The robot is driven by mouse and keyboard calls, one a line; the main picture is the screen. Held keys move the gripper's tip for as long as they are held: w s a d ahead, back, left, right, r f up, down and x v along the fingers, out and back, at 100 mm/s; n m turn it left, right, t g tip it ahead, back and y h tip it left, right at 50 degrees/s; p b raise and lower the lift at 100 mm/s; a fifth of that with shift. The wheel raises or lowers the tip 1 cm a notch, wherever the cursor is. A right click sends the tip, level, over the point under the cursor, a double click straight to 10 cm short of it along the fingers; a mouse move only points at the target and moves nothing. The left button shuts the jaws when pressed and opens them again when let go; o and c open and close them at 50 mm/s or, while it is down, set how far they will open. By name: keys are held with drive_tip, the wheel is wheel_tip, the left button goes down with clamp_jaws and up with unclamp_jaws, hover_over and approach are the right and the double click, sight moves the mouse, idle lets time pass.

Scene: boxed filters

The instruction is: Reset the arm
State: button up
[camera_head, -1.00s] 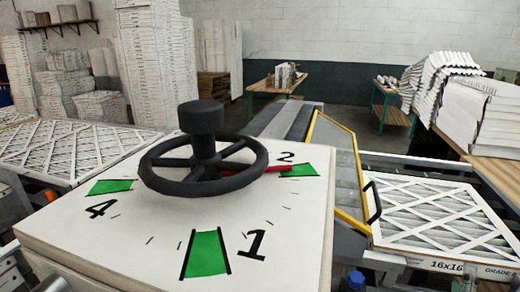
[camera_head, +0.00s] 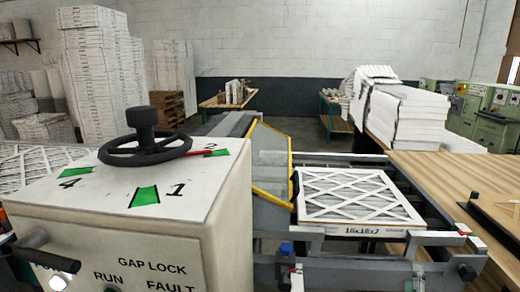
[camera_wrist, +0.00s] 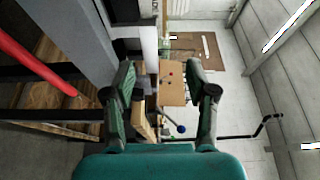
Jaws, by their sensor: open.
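My gripper (camera_wrist: 160,88) shows in the wrist view with its two dark green fingers spread apart, open and with nothing held between them. Beyond the fingers, some way off, is a brown box-like thing (camera_wrist: 172,80). My gripper and arm do not show in the head view. The head view has a white machine cabinet (camera_head: 215,225) with a black handwheel (camera_head: 145,150) on top. The wheel's red pointer (camera_head: 200,153) lies by the green mark 2.
A boxed filter (camera_head: 355,197) lies on the conveyor right of the yellow-framed guard (camera_head: 270,190). A wooden table (camera_head: 450,175) stands at the right. White filter stacks (camera_head: 95,70) stand at the back left. In the wrist view a red bar (camera_wrist: 40,65) crosses the left side.

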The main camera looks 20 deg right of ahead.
drive_tip(key=s+a+f+n+t+y, duration=0.1)
drive_tip(key=s+a+f+n+y, duration=0.15)
drive_tip(key=a+f+n, duration=0.35)
drive_tip(key=s+a+f+n+t+y, duration=0.1)
drive_tip(key=a+f+n+t+y, duration=0.2)
drive_tip(key=a, duration=0.6)
drive_tip(key=s+a+f+n+y, duration=0.1)
drive_tip(key=a+f+n+y, duration=0.1)
drive_tip(key=a+f+n, duration=0.35)
drive_tip(key=s+a+n+y, duration=0.7)
drive_tip(key=s+a+n, duration=0.7)
drive_tip(key=s, duration=0.4)
drive_tip(key=shift+s+r, duration=0.2)
drive_tip(key=shift+s, duration=0.2)
